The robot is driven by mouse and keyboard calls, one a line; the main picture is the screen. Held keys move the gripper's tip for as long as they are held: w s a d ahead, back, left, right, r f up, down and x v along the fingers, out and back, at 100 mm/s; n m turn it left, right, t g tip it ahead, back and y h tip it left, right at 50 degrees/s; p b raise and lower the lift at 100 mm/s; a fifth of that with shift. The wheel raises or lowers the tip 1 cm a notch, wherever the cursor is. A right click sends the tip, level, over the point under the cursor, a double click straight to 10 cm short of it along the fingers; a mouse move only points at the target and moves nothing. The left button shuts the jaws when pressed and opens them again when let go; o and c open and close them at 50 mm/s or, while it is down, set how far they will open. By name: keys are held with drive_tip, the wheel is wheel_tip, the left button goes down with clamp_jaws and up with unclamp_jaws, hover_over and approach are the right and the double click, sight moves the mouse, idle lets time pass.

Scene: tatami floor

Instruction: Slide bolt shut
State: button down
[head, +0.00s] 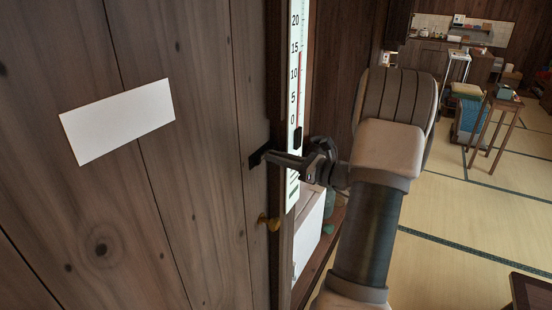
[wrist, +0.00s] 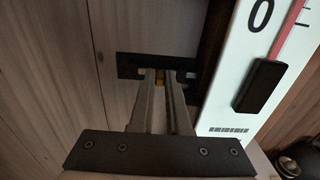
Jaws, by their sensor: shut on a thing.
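The bolt is on the dark wooden door, near its right edge. Its black plate (head: 257,156) shows at my fingertips in the head view, and it also shows in the wrist view (wrist: 129,65).
A white thermometer board (head: 295,65) with a black block (head: 297,138) stands just right of my fingers. A blank white sheet (head: 118,120) is on the door. Open tatami floor (head: 450,220) lies to the right, with a stool (head: 495,125) farther back.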

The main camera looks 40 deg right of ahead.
drive_tip(key=shift+w+d, duration=0.1)
drive_tip(key=shift+d, duration=0.25)
drive_tip(key=c, duration=0.9)
unclamp_jaws()
drive_tip(key=shift+d, duration=0.1)
drive_tip(key=b+v, duration=0.1)
drive_tip(key=v, duration=1.6)
drive_tip(key=shift+s, duration=0.25)
